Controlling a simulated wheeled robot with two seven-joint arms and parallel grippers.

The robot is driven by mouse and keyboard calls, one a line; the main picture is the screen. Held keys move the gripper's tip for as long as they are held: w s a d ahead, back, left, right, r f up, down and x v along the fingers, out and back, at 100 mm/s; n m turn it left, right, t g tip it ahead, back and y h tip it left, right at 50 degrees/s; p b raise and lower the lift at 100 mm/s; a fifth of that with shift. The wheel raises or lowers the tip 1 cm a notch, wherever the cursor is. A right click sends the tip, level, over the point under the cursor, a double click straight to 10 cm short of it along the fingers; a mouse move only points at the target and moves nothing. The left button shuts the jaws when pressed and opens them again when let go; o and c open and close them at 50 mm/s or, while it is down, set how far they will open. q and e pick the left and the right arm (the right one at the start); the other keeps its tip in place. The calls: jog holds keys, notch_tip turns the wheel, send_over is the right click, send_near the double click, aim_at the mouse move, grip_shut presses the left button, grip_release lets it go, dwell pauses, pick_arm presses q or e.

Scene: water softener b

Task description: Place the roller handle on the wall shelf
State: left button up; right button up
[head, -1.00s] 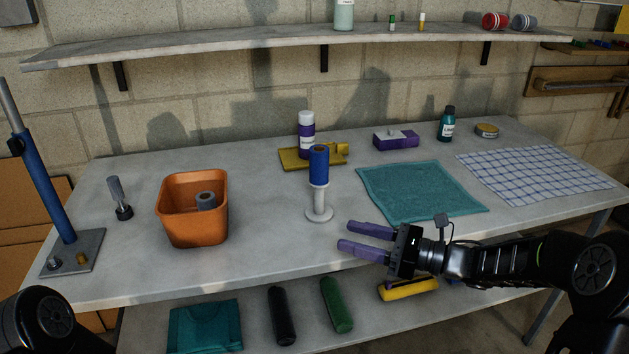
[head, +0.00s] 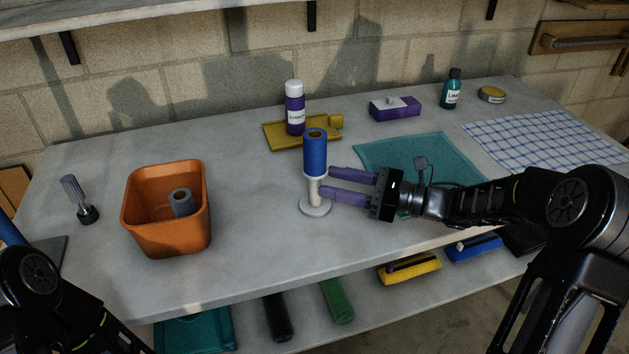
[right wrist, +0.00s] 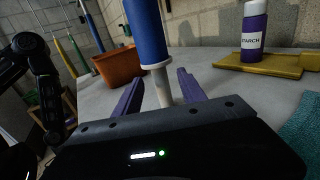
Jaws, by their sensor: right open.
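The roller handle (head: 315,188) is a white upright stem on a round foot, with a blue roll (head: 315,154) around its upper part. It stands on the grey table. My right gripper (head: 327,184) is open and level, with its purple fingertips at the right side of the white stem. In the right wrist view the white stem (right wrist: 160,86) shows between the two spread fingers (right wrist: 158,90), not gripped. The wall shelf (head: 130,19) shows only in part along the top of the head view. My left arm is at the lower left; its gripper is out of view.
An orange bin (head: 166,235) with a grey roll inside stands left of the roller handle. A yellow tray (head: 285,137) and a white-capped purple bottle (head: 295,112) are behind it. A teal cloth (head: 440,155) lies to the right. Bare table lies in front.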

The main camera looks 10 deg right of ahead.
aim_at(320, 204)
jog(key=shift+p+x, duration=0.3)
jog(key=shift+x, duration=1.05)
jog(key=shift+w+a+r, duration=0.1)
jog(key=shift+w+a, duration=0.15)
jog(key=shift+a, duration=0.15)
jog(key=p+x, duration=0.1)
jog(key=x, duration=0.2)
jog(key=shift+w+a+p, duration=0.1)
jog(key=shift+a+p, duration=0.15)
jog(key=shift+p, duration=0.15)
jog(key=shift+w+a, duration=0.25)
jog(key=shift+a, duration=0.05)
jog(key=shift+c, duration=0.5)
grip_shut()
